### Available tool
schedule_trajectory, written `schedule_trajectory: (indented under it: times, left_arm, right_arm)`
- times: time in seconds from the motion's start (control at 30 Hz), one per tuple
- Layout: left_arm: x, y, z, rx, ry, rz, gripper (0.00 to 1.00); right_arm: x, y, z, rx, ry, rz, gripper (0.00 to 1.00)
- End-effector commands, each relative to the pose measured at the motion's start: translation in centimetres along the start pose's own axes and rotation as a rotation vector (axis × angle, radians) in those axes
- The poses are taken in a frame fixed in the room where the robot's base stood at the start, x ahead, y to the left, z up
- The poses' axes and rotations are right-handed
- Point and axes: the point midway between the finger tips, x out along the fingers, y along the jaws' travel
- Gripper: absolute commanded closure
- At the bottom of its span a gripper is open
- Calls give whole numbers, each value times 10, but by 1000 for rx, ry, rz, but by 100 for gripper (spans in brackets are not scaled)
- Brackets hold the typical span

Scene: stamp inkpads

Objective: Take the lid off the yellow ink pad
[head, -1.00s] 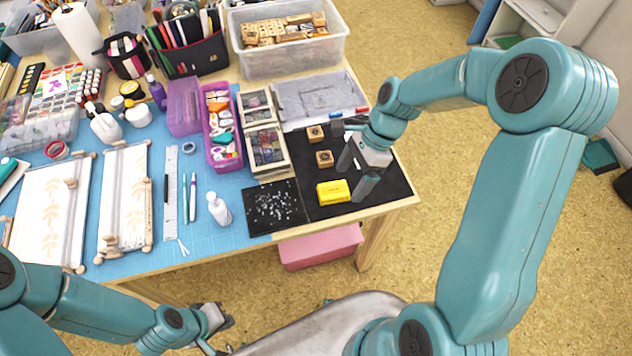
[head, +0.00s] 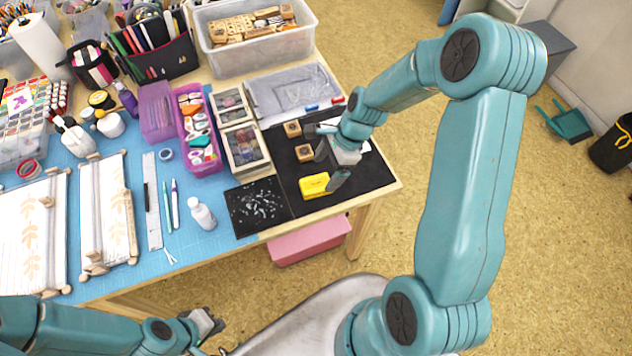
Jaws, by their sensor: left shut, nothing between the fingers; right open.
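The yellow ink pad (head: 313,186) lies on the black mat (head: 368,176) near the table's front right corner. I cannot tell its lid from its base at this size. My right gripper (head: 330,172) is open, just above and to the right of the pad, with one finger close to the pad's right side. I cannot tell whether that finger touches it. My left gripper (head: 212,336) is shut and empty, low in front of the table and far from the pad.
Two wooden stamps (head: 303,153) stand behind the pad. A dark sheet with pale specks (head: 258,206) lies to its left. A case of inkpads (head: 244,147) and a grey pouch (head: 290,92) lie behind. A white bottle (head: 202,214) stands further left.

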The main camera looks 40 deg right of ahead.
Motion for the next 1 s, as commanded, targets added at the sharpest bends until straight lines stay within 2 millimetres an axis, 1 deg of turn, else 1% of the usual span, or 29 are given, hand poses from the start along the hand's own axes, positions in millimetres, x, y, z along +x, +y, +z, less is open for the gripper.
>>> schedule_trajectory:
  times: [0.13,0.3,0.4,0.63,0.67,0.7,0.77,0.8,0.83,1.0]
  left_arm:
    - [-4,1,0,0,0,0,100]
    - [-7,3,0,0,0,0,100]
    - [-8,3,0,0,0,0,100]
    - [-7,3,0,0,0,0,100]
    - [-7,3,0,0,0,0,100]
    - [-7,3,0,0,0,0,100]
    - [-7,3,0,0,0,0,100]
    - [-7,3,0,0,0,0,100]
    - [-7,3,0,0,0,0,100]
    - [-7,3,0,0,0,0,100]
  right_arm:
    - [14,-2,0,0,-1,5,15]
    - [43,-6,-2,-1,-1,5,15]
    - [52,-6,-2,-1,0,2,15]
    - [54,-6,-2,-1,0,0,15]
    - [54,-6,-2,-1,0,0,18]
    - [54,-6,-2,-1,0,0,31]
    - [54,-6,-3,-1,0,0,51]
    - [54,-6,-3,-1,0,1,64]
    - [54,-6,-3,-1,0,1,74]
    - [54,-6,-3,-1,0,1,74]
